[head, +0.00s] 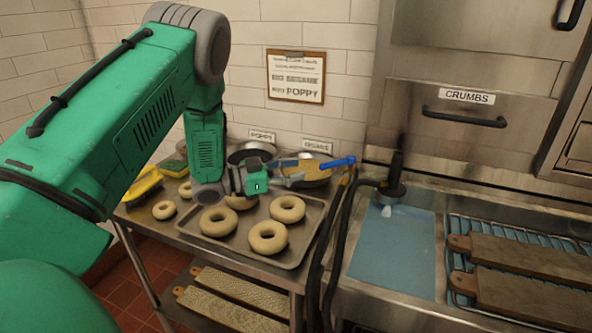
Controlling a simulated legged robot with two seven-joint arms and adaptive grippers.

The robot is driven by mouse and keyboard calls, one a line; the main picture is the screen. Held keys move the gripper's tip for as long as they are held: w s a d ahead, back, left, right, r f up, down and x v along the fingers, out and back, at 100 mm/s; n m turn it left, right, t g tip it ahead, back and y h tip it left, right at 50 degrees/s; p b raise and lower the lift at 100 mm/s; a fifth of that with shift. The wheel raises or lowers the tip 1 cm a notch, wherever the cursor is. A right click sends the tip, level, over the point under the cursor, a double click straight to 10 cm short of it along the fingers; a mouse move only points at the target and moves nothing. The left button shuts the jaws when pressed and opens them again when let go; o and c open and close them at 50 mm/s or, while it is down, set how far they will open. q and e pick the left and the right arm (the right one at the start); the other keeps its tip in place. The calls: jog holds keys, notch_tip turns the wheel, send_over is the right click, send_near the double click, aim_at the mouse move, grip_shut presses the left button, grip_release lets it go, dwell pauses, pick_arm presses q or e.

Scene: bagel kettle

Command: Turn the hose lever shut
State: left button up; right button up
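The hose lever (338,162) is a blue handle that points to the right, just in front of the back wall. A small yellow fitting (346,176) and a black hose (343,225) are at its right end. My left gripper (299,178) reaches in from the left over the tray, its fingers pointing right, close to the left end of the lever. Whether the fingers touch the lever, and how far apart they are, is too small to tell. My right gripper is not in view.
A metal tray (315,213) with several pale bagels stands below my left gripper. Bowls (252,152) sit behind it, and a yellow brush (143,186) lies to the left. A blue water basin (398,250) and wooden boards on a rack (452,290) are at right.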

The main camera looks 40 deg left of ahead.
pick_arm(q)
jog(key=shift+w+d+r, duration=0.1)
jog(key=shift+d, duration=0.1)
grip_shut()
jog(key=m+y+p, duration=0.4)
jog(key=y+p, duration=0.2)
jog(key=y, duration=0.9)
send_near(337, 165)
jog(key=s+d+r, duration=0.1)
jog(key=s+d, duration=0.3)
jog(key=d, duration=0.1)
jog(key=x, duration=0.7)
jog(key=p+x, duration=0.1)
jog(key=x, duration=0.2)
jog(key=shift+a+r, duration=0.15)
jog(key=shift+a, duration=0.25)
jog(key=shift+w+a+f+p, duration=0.15)
jog(key=shift+w+a+p, duration=0.1)
jog(key=shift+a, duration=0.3)
jog(key=shift+w+a+f+p, duration=0.1)
jog(key=shift+w+a+p, duration=0.1)
jog(key=shift+a, duration=0.3)
jog(key=shift+w+a+f, duration=0.2)
jog(key=shift+w+a, duration=0.05)
jog(key=shift+a, duration=0.3)
jog(key=shift+a+m+h, duration=0.1)
jog(key=shift+m+h, duration=0.2)
jog(key=shift+h, duration=0.2)
